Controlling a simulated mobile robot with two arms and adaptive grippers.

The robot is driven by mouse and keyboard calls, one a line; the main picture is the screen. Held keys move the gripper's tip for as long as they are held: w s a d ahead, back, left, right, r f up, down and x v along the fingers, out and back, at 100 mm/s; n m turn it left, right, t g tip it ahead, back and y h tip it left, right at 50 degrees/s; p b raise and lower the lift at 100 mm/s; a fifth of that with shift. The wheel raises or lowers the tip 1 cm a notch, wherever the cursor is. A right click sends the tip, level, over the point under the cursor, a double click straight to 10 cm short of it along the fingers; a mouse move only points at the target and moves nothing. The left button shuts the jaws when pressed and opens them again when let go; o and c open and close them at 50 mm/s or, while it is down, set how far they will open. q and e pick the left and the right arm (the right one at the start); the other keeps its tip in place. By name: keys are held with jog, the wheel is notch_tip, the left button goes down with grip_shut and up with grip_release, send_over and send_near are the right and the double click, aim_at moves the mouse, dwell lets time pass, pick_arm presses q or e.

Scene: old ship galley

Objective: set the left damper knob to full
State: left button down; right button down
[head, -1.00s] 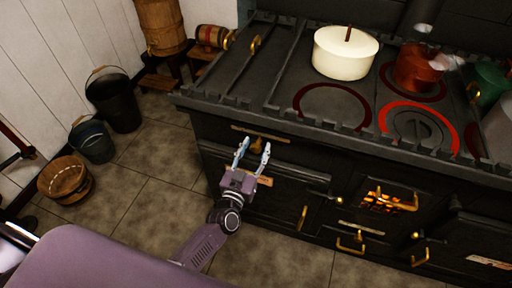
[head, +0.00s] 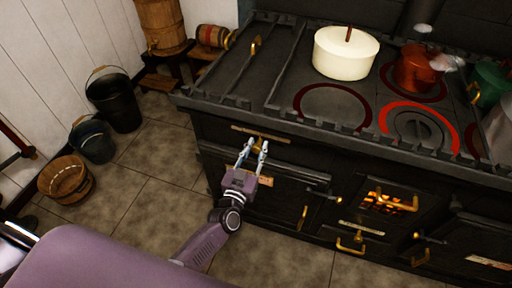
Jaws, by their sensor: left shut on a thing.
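The left damper knob (head: 258,140) is a small brass knob on the upper left front of the black stove (head: 225,135), just below a pale label strip (head: 243,129). My left gripper (head: 254,146) reaches up to it from below, and its two fingers are shut on the knob. The fingers partly hide the knob, so I cannot read its setting. My right gripper is not in view.
A cream pot (head: 345,55) and a red pot (head: 417,68) stand on the stove top, near red-ringed hotplates. A fire glows behind the firebox door (head: 388,202). Buckets (head: 114,100) stand on the tiled floor at left. Floor before the stove is clear.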

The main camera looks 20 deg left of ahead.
aim_at(279, 144)
pick_arm(q)
jog(key=d+p, duration=0.1)
jog(key=d, duration=0.5)
jog(key=shift+s+d, duration=0.15)
jog(key=c, duration=1.6)
grip_release()
jog(key=shift+d, duration=0.2)
jog(key=shift+a, duration=0.15)
jog(key=shift+s, duration=0.3)
jog(key=s, duration=1.1)
jog(key=shift+s+a, duration=0.15)
jog(key=shift+s, duration=0.05)
